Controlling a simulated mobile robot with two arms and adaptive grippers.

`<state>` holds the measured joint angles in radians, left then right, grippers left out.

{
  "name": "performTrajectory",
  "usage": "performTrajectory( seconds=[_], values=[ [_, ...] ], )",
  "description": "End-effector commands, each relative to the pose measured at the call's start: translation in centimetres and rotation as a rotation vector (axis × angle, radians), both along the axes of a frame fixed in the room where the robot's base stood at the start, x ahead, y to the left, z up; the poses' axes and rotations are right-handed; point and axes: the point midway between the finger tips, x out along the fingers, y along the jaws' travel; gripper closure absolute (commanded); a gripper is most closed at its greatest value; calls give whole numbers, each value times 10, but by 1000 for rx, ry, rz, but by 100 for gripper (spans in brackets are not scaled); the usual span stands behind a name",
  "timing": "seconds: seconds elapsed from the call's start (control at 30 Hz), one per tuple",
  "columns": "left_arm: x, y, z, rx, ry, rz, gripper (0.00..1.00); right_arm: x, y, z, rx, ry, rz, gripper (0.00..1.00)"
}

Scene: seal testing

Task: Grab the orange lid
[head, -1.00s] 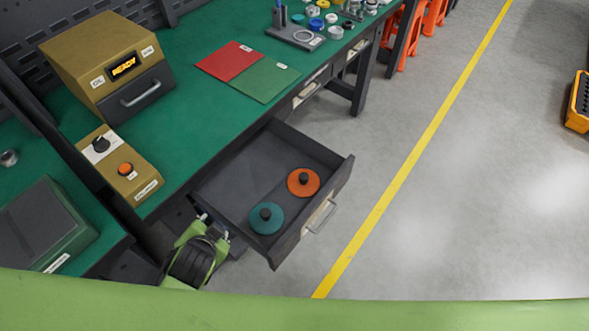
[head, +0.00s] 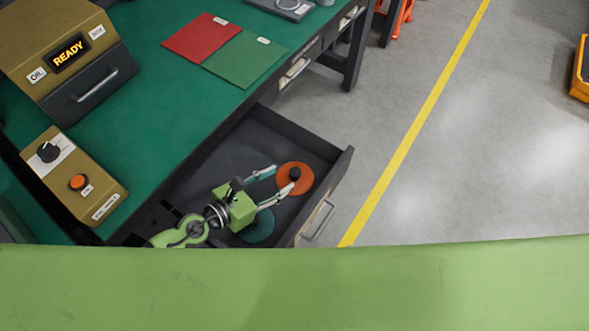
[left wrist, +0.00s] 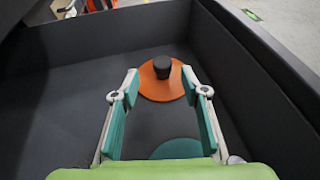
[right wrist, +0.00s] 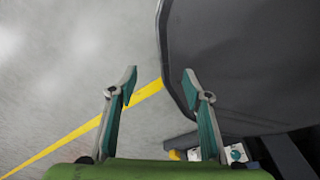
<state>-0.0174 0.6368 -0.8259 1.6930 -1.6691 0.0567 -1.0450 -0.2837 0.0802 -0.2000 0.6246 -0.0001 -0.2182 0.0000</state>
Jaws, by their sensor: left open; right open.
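The orange lid (head: 295,179), a flat disc with a black knob, lies in the open drawer (head: 250,132). In the left wrist view the orange lid (left wrist: 162,82) is ahead of my left gripper (left wrist: 162,85), its knob between the finger lines and just beyond the tips. My left gripper (head: 277,183) is open and empty over the drawer, its fingers pointing at the lid. A teal lid (head: 257,228) lies in the drawer, partly hidden under my left gripper. My right gripper (right wrist: 158,85) is open and empty, seen only in the right wrist view.
On the green bench (head: 150,100) are a brown READY box (head: 70,60), a control box with an orange button (head: 80,182), and red (head: 200,38) and green (head: 245,62) sheets.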

Motion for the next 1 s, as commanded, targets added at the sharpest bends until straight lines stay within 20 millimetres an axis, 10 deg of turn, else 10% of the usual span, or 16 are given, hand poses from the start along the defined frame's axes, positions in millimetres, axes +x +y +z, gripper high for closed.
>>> performTrajectory(
  seconds=[0.37, 0.87, 1.0],
  values=[
    [24, -30, -15, 20, -7, -21, 59, -29, -1, 0, -2, 39, 0, 55],
    [44, -53, -28, 18, -5, -19, 59, -13, 0, -4, 0, 17, 0, 55],
    [44, -53, -28, 18, -5, -18, 93, -14, 0, -4, 0, 17, 0, 55]
  ],
)
